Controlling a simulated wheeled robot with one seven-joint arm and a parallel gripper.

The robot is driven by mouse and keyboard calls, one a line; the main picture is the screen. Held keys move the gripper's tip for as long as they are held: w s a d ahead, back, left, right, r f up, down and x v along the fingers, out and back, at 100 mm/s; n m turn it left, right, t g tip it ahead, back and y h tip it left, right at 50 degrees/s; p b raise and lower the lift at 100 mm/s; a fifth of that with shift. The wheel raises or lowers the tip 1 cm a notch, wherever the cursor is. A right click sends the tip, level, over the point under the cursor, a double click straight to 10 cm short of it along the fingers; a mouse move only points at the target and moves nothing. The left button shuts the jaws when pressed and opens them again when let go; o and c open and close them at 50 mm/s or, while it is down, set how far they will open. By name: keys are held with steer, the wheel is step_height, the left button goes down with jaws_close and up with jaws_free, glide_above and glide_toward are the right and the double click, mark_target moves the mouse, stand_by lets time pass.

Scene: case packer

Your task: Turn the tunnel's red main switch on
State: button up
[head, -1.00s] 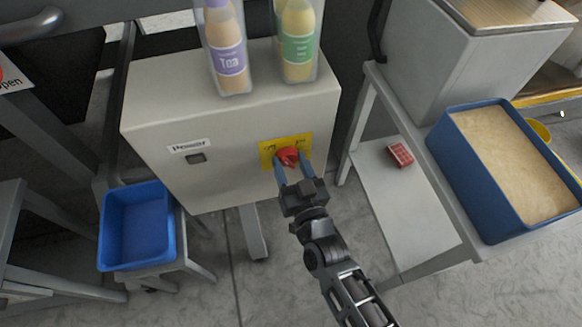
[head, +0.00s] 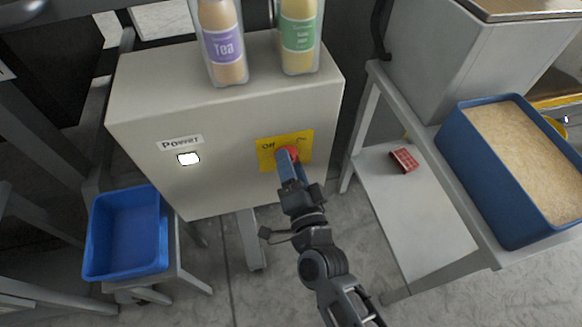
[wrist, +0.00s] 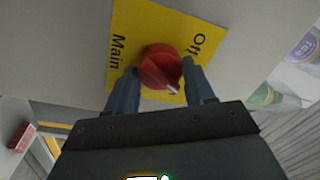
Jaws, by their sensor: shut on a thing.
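The red main switch (head: 291,152) is a round knob on a yellow plate (head: 268,143) on the front of a pale box. My gripper (head: 288,160) is shut on the knob, with one blue finger on each side, as the wrist view of the switch (wrist: 160,66) shows. In the head view the fingers are turned almost edge-on and partly hide the knob. The knob's white mark shows at its lower right edge in the wrist view. The words "Main" and "Off" are readable on the plate there. The power lamp (head: 188,158) glows white under its "Power" label (head: 180,142).
A tea bottle (head: 222,45) and a green-labelled bottle (head: 298,38) stand above the box. A blue bin (head: 128,233) is at the lower left. A blue tray (head: 483,190) and a small red item (head: 403,160) are on the right-hand stand.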

steer(key=shift+m+b, duration=0.3)
steer(key=shift+m, duration=1.5)
steer(key=o, duration=1)
steer(key=shift+b+v, duration=0.45)
steer(key=shift+v, duration=3.45)
steer(key=shift+f, duration=0.1)
